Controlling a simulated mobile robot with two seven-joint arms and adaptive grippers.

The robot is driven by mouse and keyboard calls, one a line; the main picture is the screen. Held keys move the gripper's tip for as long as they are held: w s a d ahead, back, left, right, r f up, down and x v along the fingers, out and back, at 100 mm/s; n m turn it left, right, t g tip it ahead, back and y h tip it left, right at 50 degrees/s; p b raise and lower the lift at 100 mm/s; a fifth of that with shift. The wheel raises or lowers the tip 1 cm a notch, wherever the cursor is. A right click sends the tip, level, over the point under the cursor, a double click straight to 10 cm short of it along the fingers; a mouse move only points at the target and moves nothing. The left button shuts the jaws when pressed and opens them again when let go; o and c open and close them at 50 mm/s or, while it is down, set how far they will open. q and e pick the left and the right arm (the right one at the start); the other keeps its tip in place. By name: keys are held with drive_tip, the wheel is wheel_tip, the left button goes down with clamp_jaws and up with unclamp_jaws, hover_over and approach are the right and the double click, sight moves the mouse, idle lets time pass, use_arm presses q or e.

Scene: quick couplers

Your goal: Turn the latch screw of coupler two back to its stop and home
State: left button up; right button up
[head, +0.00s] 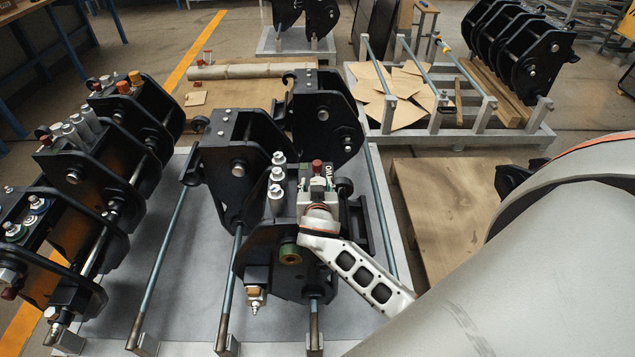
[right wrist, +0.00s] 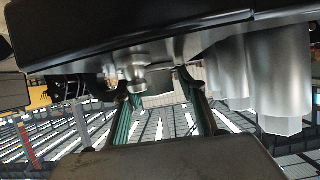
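A black coupler (head: 265,245) stands in the middle of the grey rack, with silver cylindrical fittings (head: 277,185), a red-capped part (head: 317,168), a green-ringed hole and a brass-tipped fitting (head: 257,297) on it. I cannot tell which part is the latch screw. My right gripper (head: 316,238) reaches in from the right, its pale slotted link against the coupler's right side in the picture. Its other finger is hidden. In the right wrist view, silver fittings (right wrist: 280,85) and a small bolt-like part (right wrist: 132,78) show under a dark edge. My left gripper is not in view.
More black couplers stand on the rack at left (head: 75,235). Teal rods (head: 160,265) run along the rack. A second rack (head: 455,135) with cardboard sheets stands behind at right. A wooden pallet (head: 440,205) lies on the floor beside the rack.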

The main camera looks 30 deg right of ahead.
drive_tip(key=shift+d, duration=0.15)
drive_tip(key=shift+s+r, duration=0.1)
drive_tip(key=shift+s, duration=0.1)
drive_tip(key=v, duration=1.1)
drive_tip(key=shift+s+a+r, duration=0.1)
drive_tip(key=shift+s+a, duration=0.15)
drive_tip(key=s+d+f+n+g+y, duration=0.1)
drive_tip(key=s+d+f+n+g, duration=0.15)
drive_tip(key=s+n, duration=0.55)
drive_tip(key=s+d+f+n+g+y, duration=0.1)
drive_tip(key=s+d+n+g+y, duration=0.15)
drive_tip(key=s+n, duration=0.5)
drive_tip(key=a+f+m+t+y, duration=0.4)
drive_tip(key=a+f+y, duration=0.2)
drive_tip(key=a+f, duration=0.7)
drive_tip(key=shift+a+f+m, duration=0.35)
drive_tip(key=shift+a+f, duration=0.05)
drive_tip(key=shift+a, duration=0.95)
